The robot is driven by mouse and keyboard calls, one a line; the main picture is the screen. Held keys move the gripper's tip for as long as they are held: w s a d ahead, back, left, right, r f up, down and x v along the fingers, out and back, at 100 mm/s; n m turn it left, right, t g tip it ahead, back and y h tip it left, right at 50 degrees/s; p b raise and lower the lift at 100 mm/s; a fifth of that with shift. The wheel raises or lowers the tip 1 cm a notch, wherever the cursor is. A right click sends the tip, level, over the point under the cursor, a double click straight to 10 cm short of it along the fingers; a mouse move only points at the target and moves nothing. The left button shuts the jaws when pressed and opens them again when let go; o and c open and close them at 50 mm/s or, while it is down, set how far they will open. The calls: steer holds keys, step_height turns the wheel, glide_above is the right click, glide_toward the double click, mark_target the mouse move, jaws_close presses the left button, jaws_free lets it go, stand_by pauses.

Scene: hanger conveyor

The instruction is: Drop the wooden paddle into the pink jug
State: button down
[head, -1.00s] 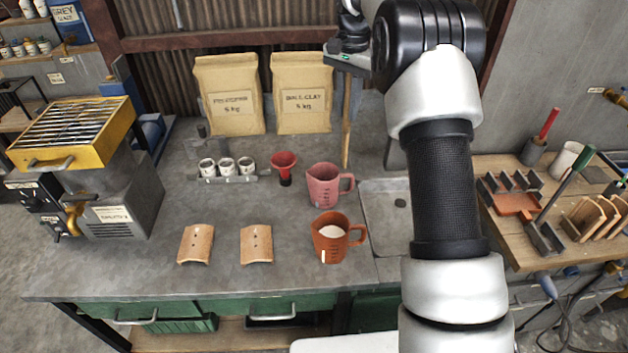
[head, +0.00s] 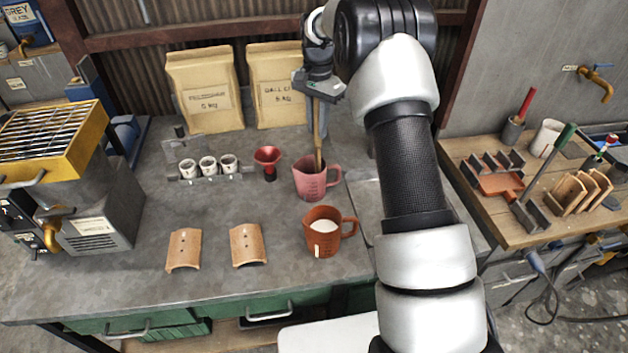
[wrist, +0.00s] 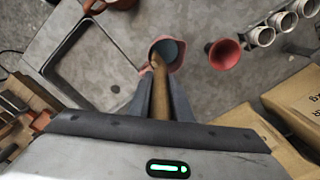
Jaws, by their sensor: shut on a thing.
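The pink jug (head: 312,185) stands upright on the grey bench, with its handle to the right. My gripper (head: 318,98) is above the jug, shut on the wooden paddle (head: 317,138), which hangs down nearly upright. In the head view the paddle's lower end meets the jug's mouth and seems to be inside the rim. In the wrist view the paddle (wrist: 160,85) runs from between the fingers to the mouth of the jug (wrist: 167,50). How deep its tip reaches is hidden.
An orange jug (head: 322,240) with white contents stands in front of the pink jug. A red funnel (head: 267,160) and several white cups (head: 208,166) are to the left. Two paper bags (head: 205,95) stand behind. Two curved tiles (head: 248,245) lie at the front.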

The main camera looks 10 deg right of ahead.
mark_target(317, 134)
steer(key=shift+f, duration=1.5)
steer(key=c, duration=1.5)
jaws_free()
steer(key=shift+c, duration=0.2)
steer(key=shift+r, duration=0.1)
step_height(317, 134, up, 16)
steer(key=shift+r, duration=0.65)
